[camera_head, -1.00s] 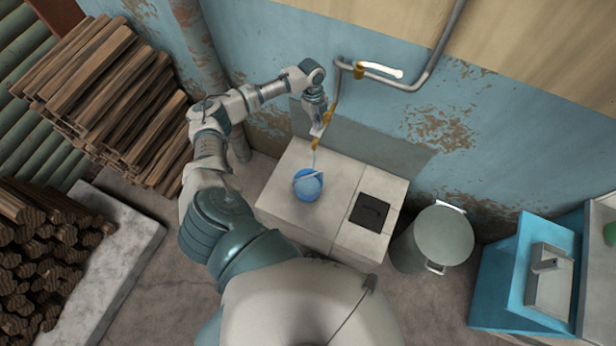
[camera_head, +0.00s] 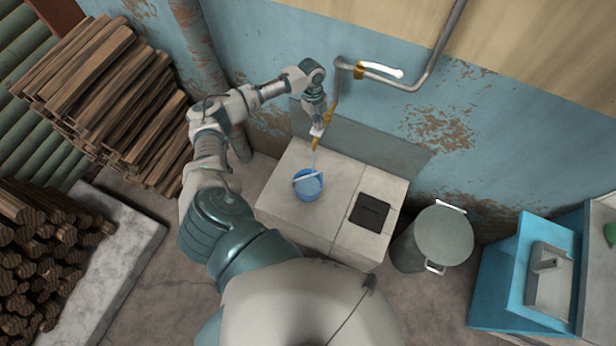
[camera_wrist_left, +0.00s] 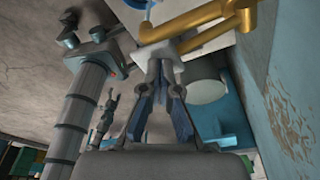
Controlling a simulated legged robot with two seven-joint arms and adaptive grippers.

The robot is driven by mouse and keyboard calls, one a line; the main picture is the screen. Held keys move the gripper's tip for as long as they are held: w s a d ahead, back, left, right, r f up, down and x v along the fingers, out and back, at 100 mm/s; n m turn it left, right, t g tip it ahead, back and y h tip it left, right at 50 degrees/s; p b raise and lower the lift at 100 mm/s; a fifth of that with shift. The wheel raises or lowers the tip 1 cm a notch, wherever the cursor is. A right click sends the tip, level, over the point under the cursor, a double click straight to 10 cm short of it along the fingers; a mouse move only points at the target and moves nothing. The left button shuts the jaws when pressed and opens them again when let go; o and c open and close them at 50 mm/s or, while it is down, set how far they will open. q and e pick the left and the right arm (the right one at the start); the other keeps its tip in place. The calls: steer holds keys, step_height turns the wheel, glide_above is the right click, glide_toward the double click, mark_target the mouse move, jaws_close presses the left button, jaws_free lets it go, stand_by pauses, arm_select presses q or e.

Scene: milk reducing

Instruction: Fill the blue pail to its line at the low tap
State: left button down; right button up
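The blue pail (camera_head: 308,187) stands upright on the pale block, with a light band across its top. A thin pale stream falls toward it from the brass low tap (camera_head: 315,145). The level inside and the line are too small to tell. My left gripper (camera_head: 319,128) is at the tap, above and behind the pail. In the left wrist view its fingers (camera_wrist_left: 160,68) close together at the tap's white lever (camera_wrist_left: 207,36), beside the brass body (camera_wrist_left: 205,20). A sliver of the blue pail (camera_wrist_left: 137,4) shows at the top edge.
A pale block (camera_head: 280,200) with a dark square cover (camera_head: 370,212) stands against the wall. A lidded grey bin (camera_head: 444,236) is to its right, then a blue basin (camera_head: 510,285). A higher tap (camera_head: 375,70) is on the wall pipe. Stacked wood (camera_head: 110,100) fills the left.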

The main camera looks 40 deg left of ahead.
stand_by(0.4)
arm_select(q)
steer(key=shift+r+p, duration=0.35)
steer(key=shift+p, duration=0.1)
stand_by(2.1)
step_height(320, 180, up, 7)
steer(key=p, duration=0.7)
